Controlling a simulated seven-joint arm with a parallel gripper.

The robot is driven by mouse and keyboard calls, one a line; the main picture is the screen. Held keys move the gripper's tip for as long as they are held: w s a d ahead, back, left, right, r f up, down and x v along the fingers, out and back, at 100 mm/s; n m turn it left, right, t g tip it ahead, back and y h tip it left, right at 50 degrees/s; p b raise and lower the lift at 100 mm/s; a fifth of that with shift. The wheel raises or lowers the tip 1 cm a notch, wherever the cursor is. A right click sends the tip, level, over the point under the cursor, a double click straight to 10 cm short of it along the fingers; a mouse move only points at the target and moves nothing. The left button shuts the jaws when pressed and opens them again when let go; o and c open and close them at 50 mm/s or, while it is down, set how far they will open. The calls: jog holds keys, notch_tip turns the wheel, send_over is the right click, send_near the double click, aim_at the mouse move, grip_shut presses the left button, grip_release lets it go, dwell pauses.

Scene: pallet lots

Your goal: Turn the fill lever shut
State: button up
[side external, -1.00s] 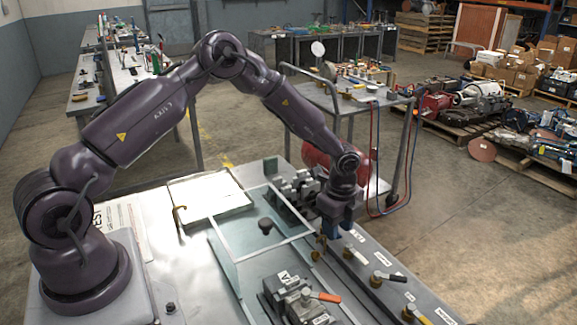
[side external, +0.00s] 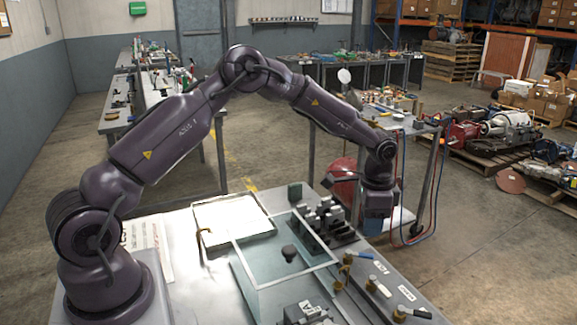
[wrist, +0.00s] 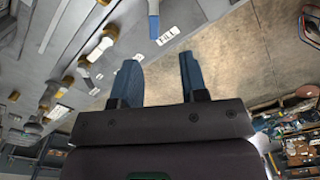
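The FILL label (wrist: 168,36) sits on the bench edge in the wrist view. Beside it a lever with a blue handle (wrist: 154,24) points toward my gripper; its pivot is cut off at the top of the picture. My gripper (wrist: 160,78) has its two blue fingers apart with nothing between them, over the floor just beyond the bench edge. The fingers do not touch the lever. In the side view my gripper (side external: 376,226) hangs past the bench's far edge, above and right of the nearest brass valve (side external: 346,259). I cannot tell the lever's exact angle from the side view.
More valves line the bench edge, including one with a white handle (side external: 378,287). A clear-walled box (side external: 262,275) and a dark block fixture (side external: 325,220) stand on the bench. A cart (side external: 425,128) with hoses stands behind my gripper.

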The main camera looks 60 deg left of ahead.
notch_tip(320, 180, up, 6)
jog(key=s+r+n+t, duration=0.1)
jog(key=s+r+n, duration=0.2)
jog(key=s+r, duration=0.3)
jog(key=s+d+r+n, duration=0.1)
jog(key=s+r+n, duration=0.2)
jog(key=s, duration=1.1)
jog(key=shift+s+d+r+t, duration=0.2)
jog(key=shift+r+t, duration=0.2)
jog(key=shift+r, duration=1)
